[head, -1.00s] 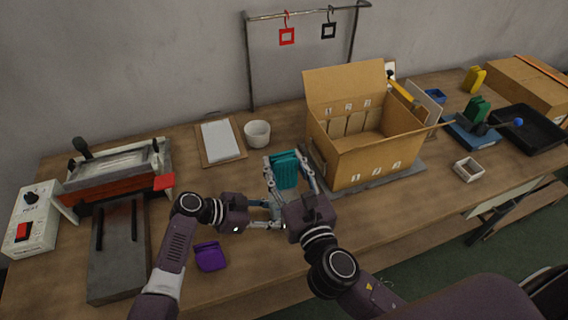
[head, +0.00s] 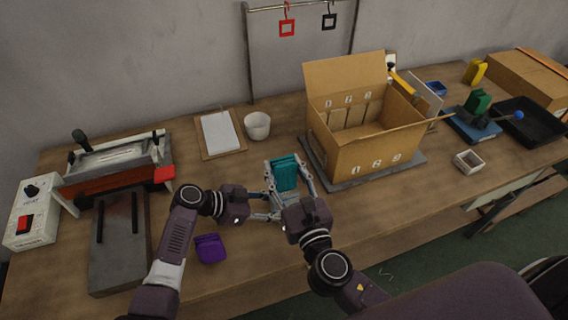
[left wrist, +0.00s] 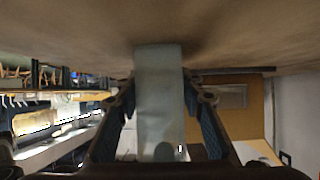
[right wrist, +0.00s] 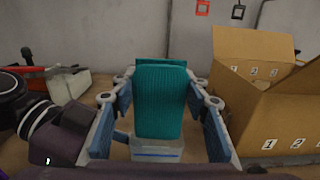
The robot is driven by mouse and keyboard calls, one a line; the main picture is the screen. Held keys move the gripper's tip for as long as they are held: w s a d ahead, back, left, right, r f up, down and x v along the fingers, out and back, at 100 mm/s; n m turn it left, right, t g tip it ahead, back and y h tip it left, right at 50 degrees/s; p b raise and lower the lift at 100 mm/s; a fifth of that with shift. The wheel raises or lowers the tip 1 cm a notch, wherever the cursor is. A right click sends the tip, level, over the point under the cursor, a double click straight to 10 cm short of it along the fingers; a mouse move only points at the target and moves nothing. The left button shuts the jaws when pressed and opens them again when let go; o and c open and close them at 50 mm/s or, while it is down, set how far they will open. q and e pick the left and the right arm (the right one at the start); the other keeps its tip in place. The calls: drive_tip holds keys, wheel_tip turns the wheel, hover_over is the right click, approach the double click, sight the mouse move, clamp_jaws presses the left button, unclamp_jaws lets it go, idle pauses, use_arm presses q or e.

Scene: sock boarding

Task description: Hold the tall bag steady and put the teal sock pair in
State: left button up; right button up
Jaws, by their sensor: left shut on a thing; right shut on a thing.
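The teal sock pair (head: 285,175) is upright between the fingers of my right gripper (head: 287,179), in front of the cardboard box. The right wrist view shows the teal socks (right wrist: 160,102) gripped from both sides. Directly below them is the pale tall bag (right wrist: 157,148) with a blue line. The socks' lower end meets the bag's top; how far inside it is, I cannot tell. My left gripper (head: 265,207) is shut on the bag from the left. The bag (left wrist: 160,95) stands between its fingers in the left wrist view. Most of the bag is hidden in the head view.
An open cardboard box (head: 375,160) stands right of my grippers on a grey mat. A purple folded item (head: 210,248) lies near the front. A white cup (head: 257,126) and clipboard (head: 220,134) are behind. A heat sealer (head: 115,160) stands at left.

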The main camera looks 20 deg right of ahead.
sight(286, 183)
drive_tip(key=shift+f, duration=1.85)
drive_tip(key=o, duration=1.2)
drive_tip(key=s, duration=1.2)
drive_tip(key=shift+d, duration=0.1)
